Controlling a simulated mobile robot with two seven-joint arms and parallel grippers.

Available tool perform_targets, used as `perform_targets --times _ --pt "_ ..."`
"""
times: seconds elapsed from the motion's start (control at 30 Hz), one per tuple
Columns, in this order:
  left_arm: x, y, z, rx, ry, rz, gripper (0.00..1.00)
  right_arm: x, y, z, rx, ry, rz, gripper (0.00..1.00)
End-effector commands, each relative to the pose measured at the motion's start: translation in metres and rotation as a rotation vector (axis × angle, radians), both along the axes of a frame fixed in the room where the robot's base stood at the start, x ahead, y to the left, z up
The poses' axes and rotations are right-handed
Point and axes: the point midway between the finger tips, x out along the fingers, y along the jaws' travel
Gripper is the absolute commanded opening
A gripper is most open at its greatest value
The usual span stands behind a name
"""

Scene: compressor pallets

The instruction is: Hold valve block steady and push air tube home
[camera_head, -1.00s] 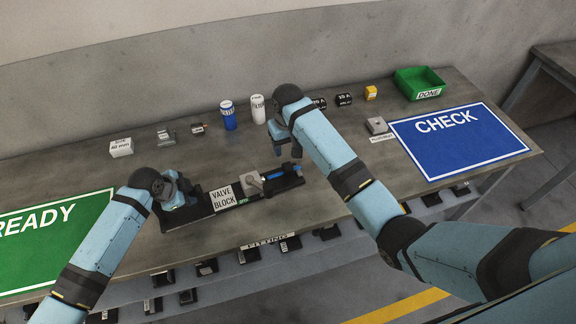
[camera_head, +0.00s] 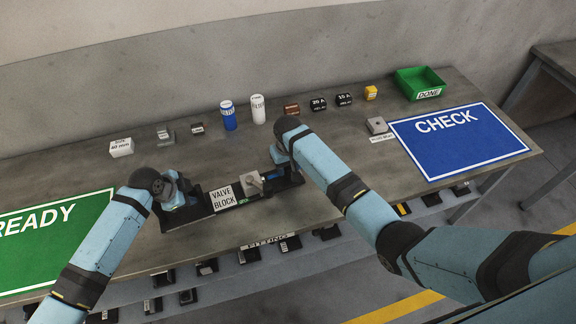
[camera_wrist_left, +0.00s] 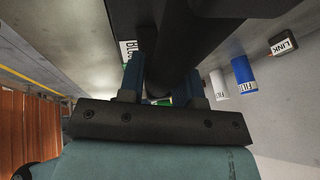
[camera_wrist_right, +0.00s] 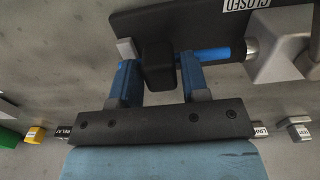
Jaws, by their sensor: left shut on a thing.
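The valve block is a long black fixture (camera_head: 203,211) with a white "VALVE BLOCK" label and a grey metal block with a lever (camera_head: 251,184) on it. My left gripper (camera_head: 187,195) is shut on the fixture's left end; the black part also shows between its fingers in the left wrist view (camera_wrist_left: 170,80). The blue air tube (camera_wrist_right: 217,53) enters the grey metal fitting (camera_wrist_right: 252,48) in the right wrist view. My right gripper (camera_wrist_right: 158,68) is low at the fixture's right end, fingers apart on either side of a black upright (camera_wrist_right: 158,66). One finger overlaps the tube's outer end; I cannot tell whether they touch.
Blue (camera_head: 229,117) and white (camera_head: 257,109) cans and several small parts line the back of the table. A green "DONE" bin (camera_head: 419,83) stands at back right. A blue "CHECK" mat (camera_head: 460,150) lies right and a green "READY" mat (camera_head: 50,255) left, both empty where visible.

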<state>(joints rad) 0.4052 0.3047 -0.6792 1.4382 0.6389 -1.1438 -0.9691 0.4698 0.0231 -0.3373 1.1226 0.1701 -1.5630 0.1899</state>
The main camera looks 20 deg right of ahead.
Motion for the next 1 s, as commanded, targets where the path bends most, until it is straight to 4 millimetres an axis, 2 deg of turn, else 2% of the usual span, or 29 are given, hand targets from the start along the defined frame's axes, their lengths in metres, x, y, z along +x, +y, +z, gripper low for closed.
perform_targets --times 0.03,0.17,0.33,0.53,0.77,0.8,0.9,1.0 --pt "-0.005 0.001 -0.008 0.008 0.015 -0.003 0.0 0.0 0.0 -0.001 0.0 0.0 0.0 0.3" --pt "-0.005 0.001 -0.008 0.008 0.015 -0.003 0.0 0.0 0.0 -0.001 0.0 0.0 0.0 0.0" --pt "-0.005 0.001 -0.008 0.008 0.015 -0.003 0.0 0.0 0.005 -0.001 0.001 0.0 0.0 0.0" --pt "-0.006 0.001 -0.008 0.008 0.015 -0.003 0.0 -0.003 0.03 -0.001 0.003 0.001 0.001 0.0" --pt "-0.006 0.0 -0.008 0.007 0.015 -0.003 0.0 -0.003 0.031 -0.001 0.002 0.0 0.0 0.0" --pt "-0.006 0.0 -0.008 0.007 0.015 -0.003 0.0 -0.003 0.03 -0.001 0.002 0.0 0.0 0.34" --pt "-0.005 0.0 -0.008 0.007 0.015 -0.003 0.0 -0.003 0.03 -0.001 0.001 0.0 0.0 0.57" --pt "-0.005 0.0 -0.008 0.007 0.015 -0.003 0.0 -0.003 0.03 -0.001 0.001 0.0 0.0 0.57"
